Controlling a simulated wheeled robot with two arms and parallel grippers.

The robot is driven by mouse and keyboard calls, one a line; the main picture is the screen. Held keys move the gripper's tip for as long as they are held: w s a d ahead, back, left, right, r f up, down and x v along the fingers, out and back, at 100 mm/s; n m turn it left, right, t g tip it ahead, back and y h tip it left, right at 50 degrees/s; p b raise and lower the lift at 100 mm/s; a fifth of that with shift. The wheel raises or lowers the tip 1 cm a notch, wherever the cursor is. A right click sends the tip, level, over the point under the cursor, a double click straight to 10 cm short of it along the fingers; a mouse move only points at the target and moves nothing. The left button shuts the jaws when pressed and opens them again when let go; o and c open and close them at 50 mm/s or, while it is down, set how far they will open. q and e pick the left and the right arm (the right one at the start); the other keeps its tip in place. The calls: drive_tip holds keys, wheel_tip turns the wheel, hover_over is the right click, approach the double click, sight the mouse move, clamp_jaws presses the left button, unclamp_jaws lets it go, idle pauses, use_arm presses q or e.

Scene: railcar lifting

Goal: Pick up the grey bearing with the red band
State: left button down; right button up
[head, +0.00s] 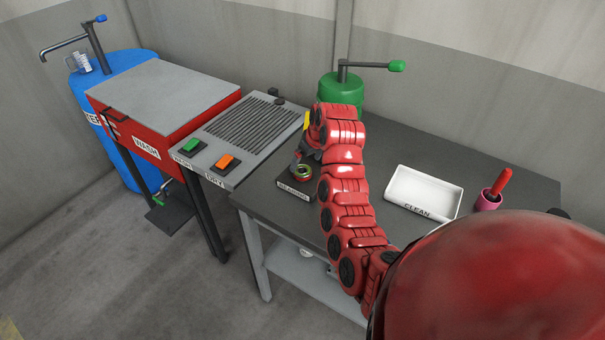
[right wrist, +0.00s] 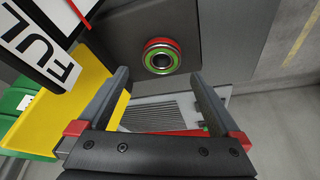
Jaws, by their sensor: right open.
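The grey bearing (right wrist: 161,65) with a red band around it and a green ring on its face shows in the right wrist view, on a dark surface just beyond my fingertips. In the head view the bearing (head: 302,173) sits on the dark pad labelled BEARINGS (head: 291,190). My right gripper (right wrist: 158,74) is open and empty, its two fingers either side of the bearing's line but apart from it. In the head view my right gripper (head: 302,157) is over the pad, partly hidden by my red arm. My left gripper is not in view.
A white CLEAN tray (head: 425,188) and a pink cup (head: 489,199) with a red-handled tool stand right on the dark table. A yellow piece (right wrist: 72,95) and a FUL-lettered sign (right wrist: 38,45) are close left of my fingers.

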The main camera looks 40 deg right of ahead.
sight(302, 171)
drive_tip(key=p+x, duration=0.2)
drive_tip(key=x, duration=0.1)
drive_tip(key=shift+s+a+f, duration=0.1)
drive_tip(key=shift+s+f, duration=0.1)
drive_tip(key=shift+p+x, duration=0.35)
drive_tip(key=shift+x, duration=0.5)
clamp_jaws()
